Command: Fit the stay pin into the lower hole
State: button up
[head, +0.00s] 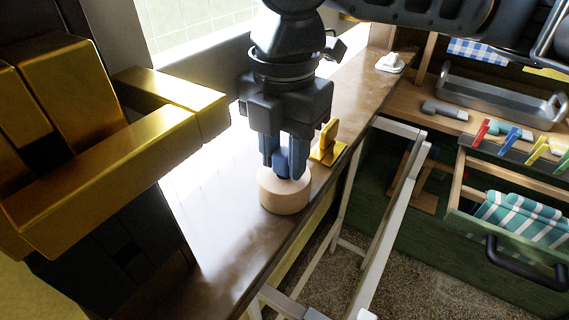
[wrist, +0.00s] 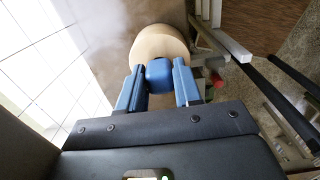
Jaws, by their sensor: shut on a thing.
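My gripper (head: 286,165) points down over the wooden counter, its blue fingers shut on a blue knob (head: 281,162). The knob sits at the top of a pale round wooden block (head: 284,192). In the wrist view the knob (wrist: 160,73) is between the fingers and the block (wrist: 158,45) is just beyond. The knob may be the head of the stay pin; I cannot tell, as any shaft is hidden. I cannot tell whether the block rests on the counter or hangs just above it. I cannot make out the lower hole in either view.
A gold bracket (head: 326,146) stands on the counter (head: 222,205) just right of the block. A white folding frame (head: 396,185) stands beyond the counter's right edge. A drawer with striped cloth (head: 522,215) and several coloured pegs are at the right. Large gold blocks (head: 100,170) fill the left.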

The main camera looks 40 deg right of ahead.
jog(key=shift+r+p, duration=2.55)
jog(key=shift+r, duration=0.35)
